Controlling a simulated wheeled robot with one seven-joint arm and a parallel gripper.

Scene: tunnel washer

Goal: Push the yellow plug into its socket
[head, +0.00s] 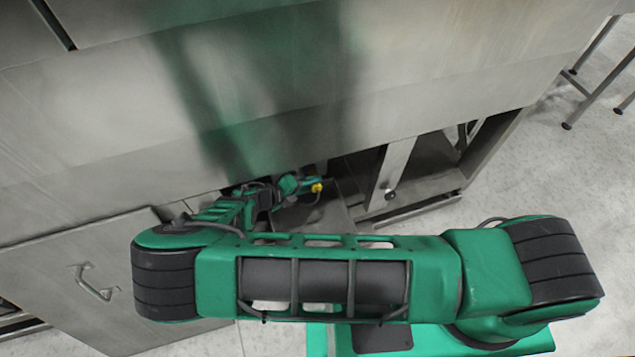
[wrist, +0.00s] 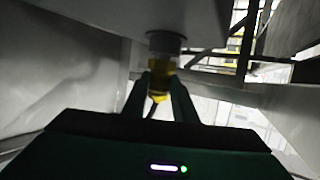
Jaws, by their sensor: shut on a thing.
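The yellow plug (wrist: 161,64) is between the two fingers of my gripper (wrist: 159,86) in the wrist view. My gripper is shut on it. A dark cable hangs from the plug's lower end. A grey round socket (wrist: 166,41) sticks down from the pale panel right above the plug. The plug's top end meets the socket's lower rim in the picture; I cannot tell how far in it is. In the head view the plug (head: 317,188) is a small yellow spot at my gripper (head: 323,184), under the washer's lower edge. The socket is hidden there.
The washer's large steel casing (head: 430,60) overhangs the dark opening where my gripper is. A steel upright (head: 392,172) stands to the right of the opening. A cabinet door (head: 100,275) with a handle is at the lower left.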

